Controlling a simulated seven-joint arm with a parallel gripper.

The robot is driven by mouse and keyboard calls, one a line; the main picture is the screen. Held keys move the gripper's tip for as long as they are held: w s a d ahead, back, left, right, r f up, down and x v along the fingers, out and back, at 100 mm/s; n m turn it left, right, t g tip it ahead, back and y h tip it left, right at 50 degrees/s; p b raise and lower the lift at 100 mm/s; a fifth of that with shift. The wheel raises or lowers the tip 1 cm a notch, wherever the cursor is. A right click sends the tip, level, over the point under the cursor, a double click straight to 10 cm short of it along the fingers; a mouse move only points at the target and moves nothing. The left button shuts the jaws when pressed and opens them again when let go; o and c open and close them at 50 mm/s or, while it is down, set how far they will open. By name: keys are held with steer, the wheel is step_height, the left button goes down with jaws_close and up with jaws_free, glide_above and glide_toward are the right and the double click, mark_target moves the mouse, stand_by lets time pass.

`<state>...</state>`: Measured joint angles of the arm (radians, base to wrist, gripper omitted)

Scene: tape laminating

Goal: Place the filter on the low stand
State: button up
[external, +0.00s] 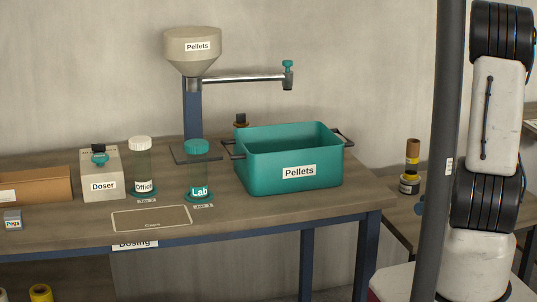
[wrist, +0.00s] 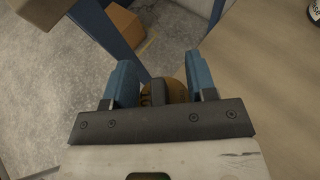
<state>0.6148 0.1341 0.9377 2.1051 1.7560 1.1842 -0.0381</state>
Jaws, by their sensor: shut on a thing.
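My gripper (wrist: 160,88) shows in the wrist view, with its two blue fingers shut on a brown and black thing (wrist: 177,90). The thing is partly hidden by the gripper's body; it may be the filter, but I cannot tell for sure. My gripper is outside the external view, where only part of my arm shows at the right. I cannot pick out the low stand with certainty in either view.
The dosing table carries a teal Pellets bin (external: 297,188), a Lab jar (external: 198,166), an Office jar (external: 142,165) and a Doser (external: 101,175). A side table holds a brown and black stack (external: 412,152).

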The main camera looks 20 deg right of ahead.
glide_above(408, 217)
steer(key=f, duration=0.1)
steer(key=shift+f, duration=0.2)
stand_by(0.6)
steer(key=shift+f, duration=0.15)
steer(key=shift+a+f, duration=0.1)
steer(key=shift+f, duration=1.55)
steer(key=shift+f, duration=0.1)
steer(key=o, duration=0.9)
steer(key=shift+s, duration=0.1)
